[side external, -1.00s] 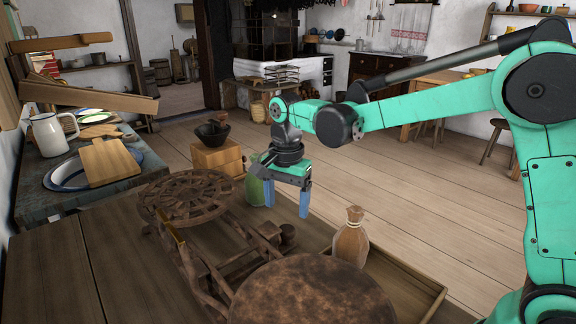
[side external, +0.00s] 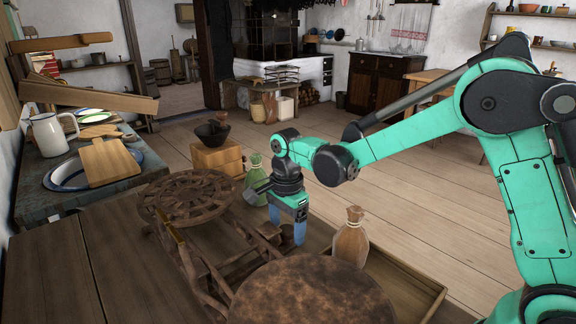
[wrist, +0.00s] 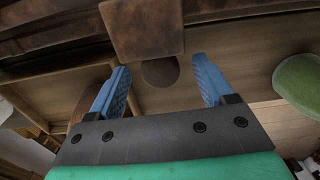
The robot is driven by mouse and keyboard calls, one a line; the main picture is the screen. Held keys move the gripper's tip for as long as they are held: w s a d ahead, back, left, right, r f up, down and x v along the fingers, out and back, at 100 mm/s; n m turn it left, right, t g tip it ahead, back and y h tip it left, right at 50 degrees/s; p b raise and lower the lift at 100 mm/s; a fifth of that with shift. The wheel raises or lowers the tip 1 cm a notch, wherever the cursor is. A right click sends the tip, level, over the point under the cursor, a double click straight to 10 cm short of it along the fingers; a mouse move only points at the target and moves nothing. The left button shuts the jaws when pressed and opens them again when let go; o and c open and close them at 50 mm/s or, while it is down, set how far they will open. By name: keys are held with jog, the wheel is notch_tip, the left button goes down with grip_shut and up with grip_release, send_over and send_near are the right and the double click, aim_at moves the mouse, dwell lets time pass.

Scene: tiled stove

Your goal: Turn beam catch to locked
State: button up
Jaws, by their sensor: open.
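A round brown knob (wrist: 160,73) appears between the fingertips, below a square brown block (wrist: 143,28). I cannot tell whether the fingers touch it, or its catch position.
A tied cloth sack (side external: 351,238) stands close to the right of my gripper, in a shallow wooden tray (side external: 415,287). A green sack (side external: 254,182) stands behind it. A large round brown top (side external: 310,292) is in front. A wooden grinder (side external: 217,158) stands at the back.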

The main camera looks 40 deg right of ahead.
aim_at(287, 229)
grip_shut()
jog(key=n, duration=0.4)
jog(key=shift+n, duration=0.3)
grip_release()
jog(key=shift+r, duration=2.85)
